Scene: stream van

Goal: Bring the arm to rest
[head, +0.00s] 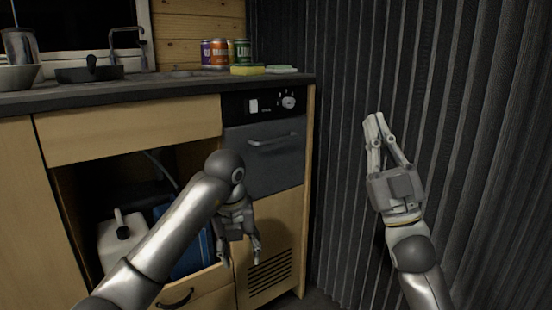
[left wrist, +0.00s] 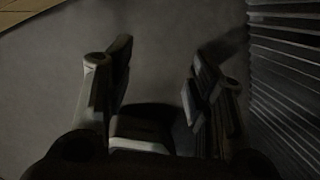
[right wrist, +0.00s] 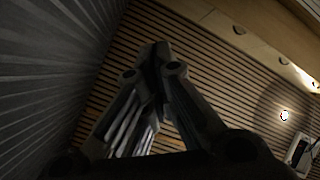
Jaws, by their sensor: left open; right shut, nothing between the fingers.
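My left arm reaches in from the lower left of the head view. My left gripper (head: 240,262) hangs downward in front of the cabinet, open and empty. In the left wrist view its two fingers (left wrist: 160,85) are spread apart over a bare grey floor. My right gripper (head: 372,118) points upward in front of the dark corrugated wall at the right, shut with nothing in it. In the right wrist view its fingertips (right wrist: 158,55) meet, with a slatted surface behind them. Neither gripper is seen touching anything.
The counter (head: 160,85) carries several cans (head: 220,52), a yellow sponge (head: 247,69) and a black pan (head: 90,73). Below are an oven (head: 265,150) and an open cabinet with a white jerrycan (head: 118,240) and a blue box (head: 195,245). The corrugated wall (head: 460,120) bounds the right side.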

